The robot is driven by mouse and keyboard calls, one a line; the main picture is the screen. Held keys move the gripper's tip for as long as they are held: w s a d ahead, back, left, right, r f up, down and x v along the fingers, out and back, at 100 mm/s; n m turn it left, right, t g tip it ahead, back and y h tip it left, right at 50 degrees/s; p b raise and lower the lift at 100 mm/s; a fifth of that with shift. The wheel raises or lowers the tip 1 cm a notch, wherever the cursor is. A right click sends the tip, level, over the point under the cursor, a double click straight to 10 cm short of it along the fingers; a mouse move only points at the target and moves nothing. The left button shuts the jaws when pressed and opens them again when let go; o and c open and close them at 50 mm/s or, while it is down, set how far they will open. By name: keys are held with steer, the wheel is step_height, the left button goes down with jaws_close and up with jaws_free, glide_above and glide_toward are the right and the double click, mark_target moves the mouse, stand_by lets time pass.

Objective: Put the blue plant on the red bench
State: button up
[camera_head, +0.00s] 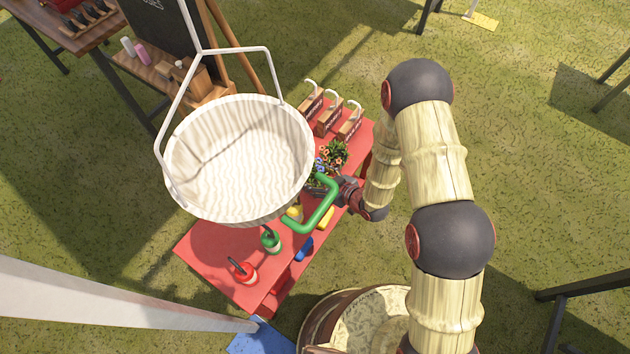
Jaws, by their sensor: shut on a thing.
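The blue plant (320,166) shows as a small cluster of blue flowers at the right side of the red bench (208,251). Its lower part is mostly hidden by a green bar and my gripper. My gripper (338,189) comes in from the right and is shut on the blue plant, though the contact is small and partly covered. An orange-flowered plant (336,152) is right beside it, towards the back. I cannot tell whether the blue plant touches the bench top.
A large white bucket (240,160) with a tall handle hides the middle of the bench. Several small crates (328,117) stand at the back. A green can (270,241) and a red can (243,272) stand at the front. A chalkboard (165,32) rises behind.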

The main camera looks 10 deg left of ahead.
mark_target(316, 181)
steer(key=shift+f+b, duration=0.45)
steer(key=shift+f, duration=0.9)
steer(key=shift+d, duration=0.1)
steer(key=shift+f, duration=0.15)
steer(key=o, duration=1.4)
